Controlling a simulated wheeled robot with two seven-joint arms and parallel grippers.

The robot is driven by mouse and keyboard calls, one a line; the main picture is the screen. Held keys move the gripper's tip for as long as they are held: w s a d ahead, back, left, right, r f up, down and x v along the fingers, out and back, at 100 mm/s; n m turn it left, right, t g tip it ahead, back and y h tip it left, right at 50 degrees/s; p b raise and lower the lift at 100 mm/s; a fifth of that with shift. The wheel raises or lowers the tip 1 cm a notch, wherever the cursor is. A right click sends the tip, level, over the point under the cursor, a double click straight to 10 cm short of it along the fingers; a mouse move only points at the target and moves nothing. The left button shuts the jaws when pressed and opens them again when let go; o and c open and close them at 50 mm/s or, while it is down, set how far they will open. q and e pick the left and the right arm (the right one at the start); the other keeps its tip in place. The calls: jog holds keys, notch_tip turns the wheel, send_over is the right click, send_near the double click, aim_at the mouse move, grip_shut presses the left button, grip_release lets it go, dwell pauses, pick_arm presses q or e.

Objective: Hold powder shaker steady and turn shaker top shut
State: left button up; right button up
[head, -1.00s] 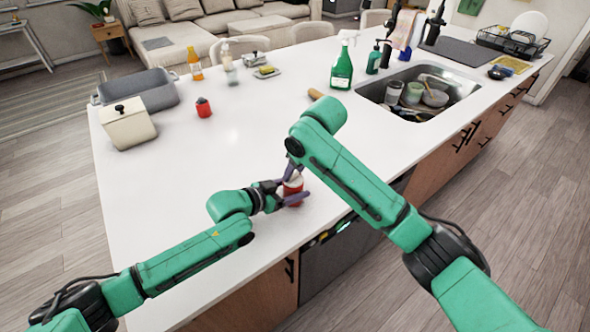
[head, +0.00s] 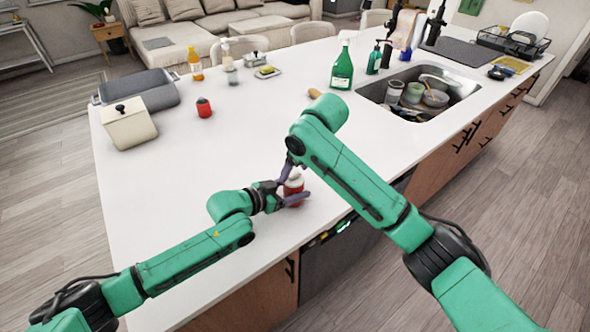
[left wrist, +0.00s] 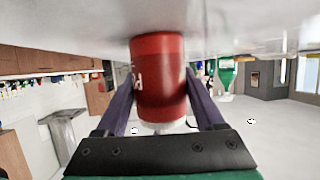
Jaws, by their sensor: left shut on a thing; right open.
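The powder shaker (head: 294,190) is a small red can with a white top, near the front edge of the white island. My left gripper (head: 296,196) is shut around its red body from the left. In the left wrist view the red shaker body (left wrist: 160,75) sits between the two purple fingers, upside down in the picture, with its white top (left wrist: 163,127) toward the gripper base. My right gripper (head: 297,167) is just above the shaker, mostly hidden behind my own right arm. It is open, but whether it touches the top cannot be seen.
A green spray bottle (head: 342,68) stands beside the sink (head: 400,110).

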jog(key=v, duration=1.1)
jog(key=shift+r, duration=0.15)
